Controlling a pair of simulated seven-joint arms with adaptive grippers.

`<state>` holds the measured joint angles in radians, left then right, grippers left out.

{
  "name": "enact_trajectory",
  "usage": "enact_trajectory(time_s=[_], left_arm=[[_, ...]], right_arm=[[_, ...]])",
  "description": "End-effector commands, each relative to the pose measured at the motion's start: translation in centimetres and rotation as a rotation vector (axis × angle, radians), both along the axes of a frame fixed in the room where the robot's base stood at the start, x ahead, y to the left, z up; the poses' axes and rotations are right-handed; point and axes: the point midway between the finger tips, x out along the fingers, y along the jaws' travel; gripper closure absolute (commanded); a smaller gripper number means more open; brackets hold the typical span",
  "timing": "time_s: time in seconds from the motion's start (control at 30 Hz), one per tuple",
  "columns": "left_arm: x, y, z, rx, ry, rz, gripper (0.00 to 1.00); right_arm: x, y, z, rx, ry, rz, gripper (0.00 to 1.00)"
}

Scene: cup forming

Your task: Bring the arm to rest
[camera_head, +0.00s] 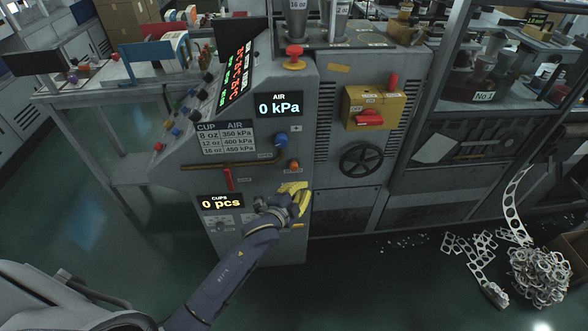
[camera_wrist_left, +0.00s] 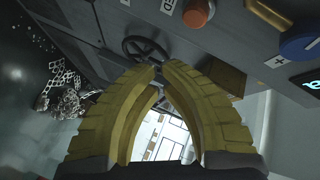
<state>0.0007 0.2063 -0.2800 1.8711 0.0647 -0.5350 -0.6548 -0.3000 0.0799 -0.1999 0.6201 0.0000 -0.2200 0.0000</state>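My left gripper (camera_head: 295,194) has yellow fingers and is in front of the lower part of the grey machine's panel (camera_head: 255,185). It is below and right of the red lever (camera_head: 229,179) and below the orange knob (camera_head: 293,166). In the left wrist view the gripper's two ribbed fingers (camera_wrist_left: 161,68) curve in until their tips nearly meet, with no object between them. I take it as shut and empty. Whether it touches the panel is hard to tell. My right gripper is not in view.
The panel carries a blue knob (camera_head: 280,140), a red button (camera_head: 294,52) and a black handwheel (camera_head: 361,161). The air display (camera_head: 279,105) reads 0 kPa and the cups display (camera_head: 222,201) reads 0 pcs. Punched scrap (camera_head: 539,274) lies on the floor at right.

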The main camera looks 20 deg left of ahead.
Motion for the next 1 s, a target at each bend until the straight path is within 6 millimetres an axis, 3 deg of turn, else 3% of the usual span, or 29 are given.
enact_trajectory(time_s=[0.37,0.53,0.67,0.77,0.87,1.0], left_arm=[[0.0,0.0,0.0,-0.009,0.002,0.002,1.0],[0.1,0.0,-0.3,-0.1,0.015,0.016,1.0],[0.3,0.9,-4.9,-0.187,0.094,0.056,1.0],[-0.1,1.8,-9.5,-0.245,0.171,0.096,1.0],[-1.4,2.8,-14.9,-0.298,0.261,0.146,1.0],[-4.7,4.4,-23.1,-0.364,0.397,0.228,1.0]], right_arm=[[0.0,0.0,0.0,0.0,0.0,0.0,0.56],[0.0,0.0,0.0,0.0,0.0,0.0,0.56],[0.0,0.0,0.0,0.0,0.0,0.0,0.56],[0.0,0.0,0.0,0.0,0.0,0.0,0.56],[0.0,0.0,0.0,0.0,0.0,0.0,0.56],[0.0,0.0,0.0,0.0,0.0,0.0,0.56]])
